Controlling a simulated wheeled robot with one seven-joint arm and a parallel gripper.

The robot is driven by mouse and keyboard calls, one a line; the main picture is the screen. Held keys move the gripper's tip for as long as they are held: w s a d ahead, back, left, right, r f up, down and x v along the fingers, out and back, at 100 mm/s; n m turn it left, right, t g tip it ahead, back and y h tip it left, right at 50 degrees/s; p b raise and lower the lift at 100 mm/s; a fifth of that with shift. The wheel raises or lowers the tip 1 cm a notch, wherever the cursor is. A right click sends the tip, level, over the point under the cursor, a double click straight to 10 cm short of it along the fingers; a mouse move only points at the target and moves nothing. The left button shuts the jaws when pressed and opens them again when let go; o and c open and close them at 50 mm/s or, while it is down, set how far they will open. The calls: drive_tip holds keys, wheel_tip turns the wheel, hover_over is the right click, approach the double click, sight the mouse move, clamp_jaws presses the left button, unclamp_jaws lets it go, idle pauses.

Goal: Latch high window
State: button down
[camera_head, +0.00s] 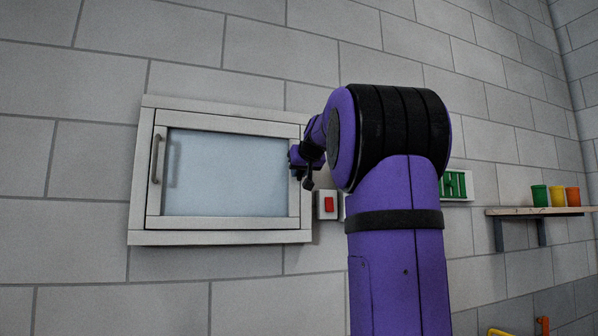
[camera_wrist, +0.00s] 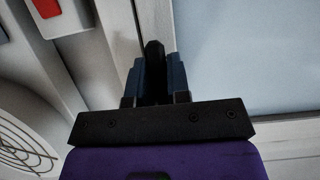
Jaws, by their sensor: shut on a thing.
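The high window (camera_head: 225,172) is set in the block wall in the head view, with a pale frame and bluish pane. Its sash looks flush with the frame. A grey bar handle (camera_head: 156,158) is on the sash's left side. My gripper (camera_head: 296,160) is at the window's right edge. In the wrist view my gripper (camera_wrist: 155,75) has its two blue fingers shut around a dark latch handle (camera_wrist: 154,48) in front of the window frame. The fingers and my arm hide most of the latch, so its angle is unclear.
A red switch (camera_head: 328,204) is on the wall just right of the window, close to my arm. A green sign (camera_head: 455,185) is behind my arm. A shelf (camera_head: 535,211) with green, yellow and orange cups is at right. A round wire grille (camera_wrist: 22,140) shows in the wrist view.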

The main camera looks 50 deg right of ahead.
drive_tip(key=c, duration=1.1)
unclamp_jaws()
drive_tip(key=v, duration=1)
drive_tip(key=shift+s+a+r, duration=0.1)
drive_tip(key=shift+s+a, duration=0.05)
drive_tip(key=shift+s, duration=0.2)
drive_tip(key=a+f+n+y, duration=0.2)
drive_tip(key=a+f+y, duration=0.2)
drive_tip(key=a+f, duration=0.75)
drive_tip(key=s+a+f+n+g+y, duration=0.1)
drive_tip(key=s+a+f, duration=0.3)
drive_tip(key=a+f, duration=0.4)
drive_tip(key=s+a+f+n+g+y, duration=0.1)
drive_tip(key=s+a+f+g, duration=0.2)
drive_tip(key=f, duration=0.8)
drive_tip(key=s+a+f+n+g+y, duration=0.1)
drive_tip(key=s+a+f+n+g, duration=0.1)
drive_tip(key=s+a+f, duration=0.5)
drive_tip(key=shift+a+f, duration=0.45)
drive_tip(key=shift+a, duration=0.5)
drive_tip(key=shift+a+f, duration=0.5)
drive_tip(key=shift+a, duration=0.45)
drive_tip(key=shift+a+f, duration=0.45)
drive_tip(key=shift+a, duration=0.55)
